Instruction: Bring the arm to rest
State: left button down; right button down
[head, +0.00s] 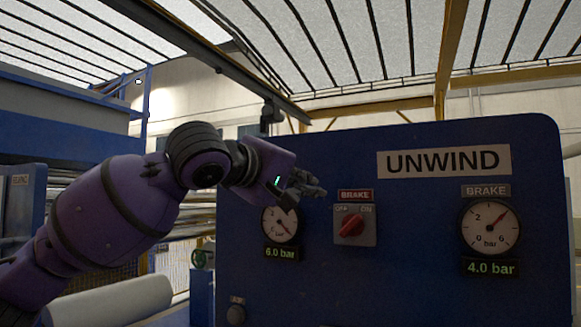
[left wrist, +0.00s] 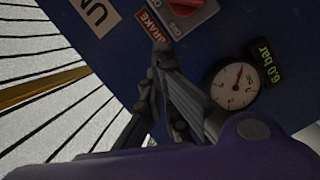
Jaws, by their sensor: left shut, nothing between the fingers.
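My left arm comes in from the left in the head view, purple with dark joints. My left gripper (head: 312,186) is shut and empty, in front of the blue UNWIND panel (head: 400,270), above and left of the red brake switch (head: 351,227). In the left wrist view the shut fingers (left wrist: 160,55) point towards the brake label and switch box (left wrist: 188,14). I cannot tell whether they touch the panel. The switch's red knob is tilted between its OFF and ON marks. My right gripper is not in view.
A gauge (head: 281,225) with a 6.0 bar display is below the gripper, partly covered by it. A brake gauge (head: 489,228) reading 4.0 bar is at the right. A pale roll (head: 110,302) lies at the lower left. Blue machinery (head: 60,105) stands at the left.

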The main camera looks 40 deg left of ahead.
pick_arm(q)
jog(key=a+f+m+g+y, duration=0.1)
jog(key=a+f+m+g, duration=0.15)
jog(key=f, duration=1.85)
jog(key=a+f+m+g, duration=0.1)
jog(key=f+m+g, duration=0.25)
jog(key=f, duration=1.75)
jog(key=s+d+f+m+g, duration=0.2)
jog(key=s+f, duration=0.5)
jog(key=f, duration=0.3)
jog(key=s+d+f+m+g, duration=0.1)
jog(key=s+d+f+g, duration=0.15)
jog(key=s+f, duration=0.65)
jog(key=s+d+f+m+g, duration=0.2)
jog(key=s+d+f, duration=0.45)
jog(key=s, duration=0.35)
jog(key=s+d+f+m+g, duration=0.25)
jog(key=s+d+f, duration=0.4)
jog(key=s, duration=0.45)
jog(key=w+d+f+t+h, duration=0.1)
jog(key=w+d+f+t, duration=0.2)
jog(key=w+f+t, duration=0.4)
notch_tip(320, 180, down, 6)
jog(key=shift+w+d+r+h, duration=0.2)
jog(key=shift+w+h, duration=0.1)
jog(key=shift+w, duration=0.35)
